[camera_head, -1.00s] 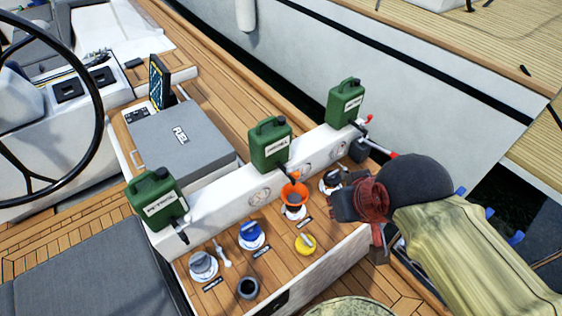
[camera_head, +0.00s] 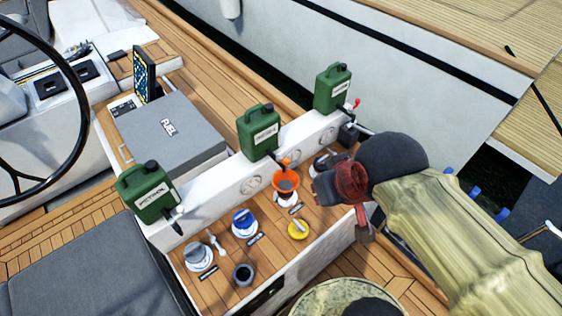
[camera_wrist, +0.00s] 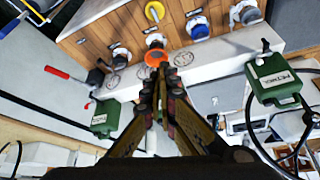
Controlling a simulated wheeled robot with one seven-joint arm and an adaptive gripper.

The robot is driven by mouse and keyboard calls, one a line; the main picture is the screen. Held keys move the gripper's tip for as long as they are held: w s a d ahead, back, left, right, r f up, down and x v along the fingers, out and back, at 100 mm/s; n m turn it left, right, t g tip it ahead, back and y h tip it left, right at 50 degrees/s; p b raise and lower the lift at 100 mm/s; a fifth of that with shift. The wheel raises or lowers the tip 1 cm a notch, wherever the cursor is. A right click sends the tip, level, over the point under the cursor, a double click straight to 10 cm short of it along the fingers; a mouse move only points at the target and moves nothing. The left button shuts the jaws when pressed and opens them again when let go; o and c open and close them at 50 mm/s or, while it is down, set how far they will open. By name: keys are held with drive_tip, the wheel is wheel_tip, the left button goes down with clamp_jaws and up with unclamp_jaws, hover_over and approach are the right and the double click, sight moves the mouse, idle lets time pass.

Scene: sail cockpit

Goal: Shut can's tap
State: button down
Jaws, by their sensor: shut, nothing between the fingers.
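Three green petrol cans stand along the white ledge: the left can (camera_head: 145,192), the middle can (camera_head: 258,132) and the right can (camera_head: 332,88). A dark tap (camera_head: 175,220) hangs from the left can. The middle can's tap (camera_head: 283,162) sits just above an orange funnel (camera_head: 285,181); a red piece (camera_head: 356,103) shows beside the right can. My gripper (camera_head: 322,188) is right of the funnel. In the wrist view my gripper (camera_wrist: 164,72) is shut and empty, its tips overlapping the view just below the funnel (camera_wrist: 155,58). The middle can is mostly hidden there.
Below the ledge, the wooden counter holds a blue-topped filler (camera_head: 244,222), a yellow cap (camera_head: 298,229), a grey cap (camera_head: 198,255) and a dark cup (camera_head: 243,273). A grey fuel box (camera_head: 170,140) stands behind. A steering wheel is at the left edge.

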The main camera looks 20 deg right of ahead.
drive_tip(key=w+a+f+m+g+h+p, duration=0.1)
drive_tip(key=w+a+f+m, duration=0.2)
drive_tip(key=w, duration=0.3)
drive_tip(key=w+a+f+m+g+h+p, duration=0.1)
drive_tip(key=w+a+f+m+p, duration=0.1)
drive_tip(key=w, duration=0.5)
drive_tip(key=w+a+f+m+g+h+p, duration=0.1)
drive_tip(key=w+a+f+m+p, duration=0.1)
drive_tip(key=w+a+f+m, duration=0.2)
drive_tip(key=shift+w+f+m+h, duration=0.3)
drive_tip(key=shift+w+f+m, duration=0.9)
drive_tip(key=shift+w+m, duration=0.3)
drive_tip(key=shift+w, duration=0.1)
drive_tip(key=shift+f, duration=0.15)
